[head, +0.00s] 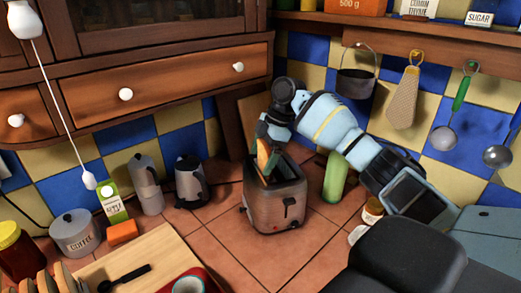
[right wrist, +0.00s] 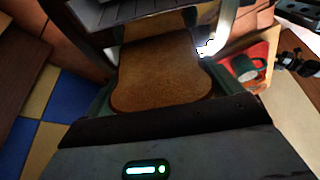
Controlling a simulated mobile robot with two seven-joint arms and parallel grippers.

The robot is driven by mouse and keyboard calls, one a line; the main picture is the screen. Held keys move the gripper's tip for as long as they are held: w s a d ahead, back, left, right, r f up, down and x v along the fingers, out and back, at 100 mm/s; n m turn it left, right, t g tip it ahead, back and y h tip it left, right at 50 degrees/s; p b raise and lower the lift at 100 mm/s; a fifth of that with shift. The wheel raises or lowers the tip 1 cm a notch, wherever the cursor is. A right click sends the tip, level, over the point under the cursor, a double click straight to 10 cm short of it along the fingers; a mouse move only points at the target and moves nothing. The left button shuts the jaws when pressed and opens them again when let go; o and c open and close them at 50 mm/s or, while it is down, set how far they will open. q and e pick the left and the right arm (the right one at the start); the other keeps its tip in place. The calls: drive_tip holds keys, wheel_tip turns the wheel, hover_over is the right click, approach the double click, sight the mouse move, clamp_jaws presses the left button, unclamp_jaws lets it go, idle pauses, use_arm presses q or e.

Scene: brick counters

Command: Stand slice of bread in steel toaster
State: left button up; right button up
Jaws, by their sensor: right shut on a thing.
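The steel toaster (head: 275,197) stands on the tiled counter in the middle of the head view. My right gripper (head: 268,150) is over the toaster's top and is shut on a slice of bread (head: 263,157). The slice is upright, with its lower edge at the toaster's slots; how deep it sits is hard to tell. In the right wrist view the slice (right wrist: 162,75) fills the middle, between my fingers, and its lower end is hidden. My left gripper is not in view.
A green bottle (head: 335,178) stands close to the right of the toaster. A kettle (head: 192,182), a moka pot (head: 147,185) and a coffee tin (head: 75,233) stand to the left. A cutting board (head: 150,262) with more bread slices (head: 62,275) is at the front left.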

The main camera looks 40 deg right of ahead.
sight(263, 167)
drive_tip(key=shift+s+f, duration=0.1)
drive_tip(key=shift+f, duration=1.6)
drive_tip(key=shift+a+f, duration=0.1)
drive_tip(key=shift+f, duration=0.05)
drive_tip(key=o, duration=0.7)
drive_tip(key=shift+f, duration=0.15)
drive_tip(key=shift+b, duration=0.3)
drive_tip(key=v, duration=0.9)
drive_tip(key=shift+w+a+r, duration=0.1)
drive_tip(key=shift+w+r, duration=0.1)
drive_tip(key=shift+r, duration=0.05)
